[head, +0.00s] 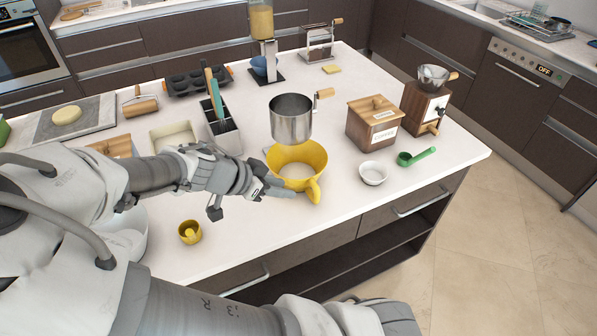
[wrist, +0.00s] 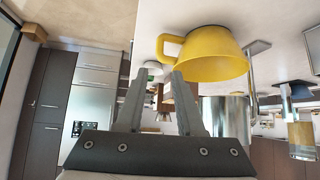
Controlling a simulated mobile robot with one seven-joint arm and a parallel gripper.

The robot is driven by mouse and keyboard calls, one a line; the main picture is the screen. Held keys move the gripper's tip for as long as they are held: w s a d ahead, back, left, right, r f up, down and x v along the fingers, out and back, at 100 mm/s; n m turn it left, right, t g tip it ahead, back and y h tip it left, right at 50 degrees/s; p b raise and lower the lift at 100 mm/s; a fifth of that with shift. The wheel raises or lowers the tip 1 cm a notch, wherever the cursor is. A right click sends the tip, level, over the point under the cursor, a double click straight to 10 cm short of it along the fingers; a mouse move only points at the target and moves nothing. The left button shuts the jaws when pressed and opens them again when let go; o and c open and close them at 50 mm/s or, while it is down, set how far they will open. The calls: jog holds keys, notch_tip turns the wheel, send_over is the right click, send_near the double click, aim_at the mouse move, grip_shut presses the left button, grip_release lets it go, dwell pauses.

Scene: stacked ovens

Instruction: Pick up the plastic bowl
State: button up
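The yellow plastic bowl (head: 312,158) stands upright on the white island counter, with its handle towards the front edge in the head view. In the wrist view, which is upside down, the bowl (wrist: 215,55) is at the upper right, and its handle reaches left to near the fingertips. My gripper (head: 283,189) is at the front left side of the bowl, its fingers partly overlapping it in the head view. In the wrist view my gripper (wrist: 163,62) has its two fingers apart with nothing held. I cannot tell whether a finger touches the bowl.
A steel pot (head: 291,122) stands just behind the bowl. A small white bowl (head: 373,173), a green scoop (head: 416,157) and a wooden box (head: 374,125) are to the right. A small yellow cup (head: 190,232) is at the front left. A utensil holder (head: 221,130) stands behind my wrist.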

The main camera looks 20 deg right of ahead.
aim_at(317, 201)
jog(key=b+x, duration=0.1)
jog(key=x, duration=1.4)
jog(key=shift+d+f, duration=0.1)
jog(key=shift+f, duration=0.1)
jog(key=shift+c, duration=0.4)
grip_shut()
dwell(0.7)
